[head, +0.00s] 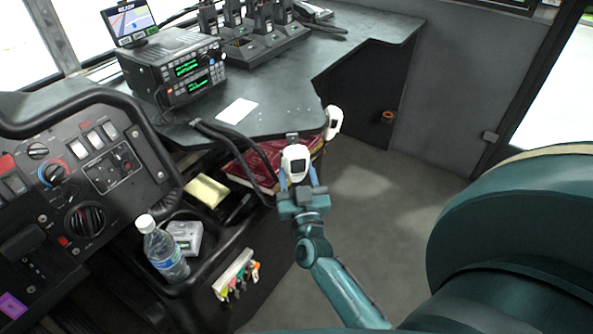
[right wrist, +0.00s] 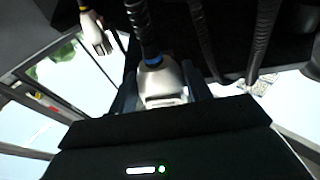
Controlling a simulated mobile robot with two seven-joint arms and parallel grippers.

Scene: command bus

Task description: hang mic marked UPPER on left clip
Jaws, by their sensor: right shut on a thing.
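My right gripper (head: 298,180) is shut on a white handheld mic (head: 295,158), held upright just off the dashboard's front edge. In the right wrist view this mic (right wrist: 163,84) sits between the fingers, with a blue band on its dark coiled cord. A small dark piece (head: 292,138), perhaps the left clip, shows on the edge right behind the mic's top; I cannot tell whether they touch. A second white mic (head: 333,122) hangs at the edge to the right; in the right wrist view it (right wrist: 95,33) has a yellow band. No UPPER marking is readable. My left gripper is not in view.
The dark dashboard (head: 270,105) carries a radio (head: 172,68), a charger rack (head: 265,42) and white paper (head: 237,111). Red books (head: 262,160) lie beneath its edge. A bottle (head: 162,248) stands in the console. Floor (head: 385,200) to the right is clear.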

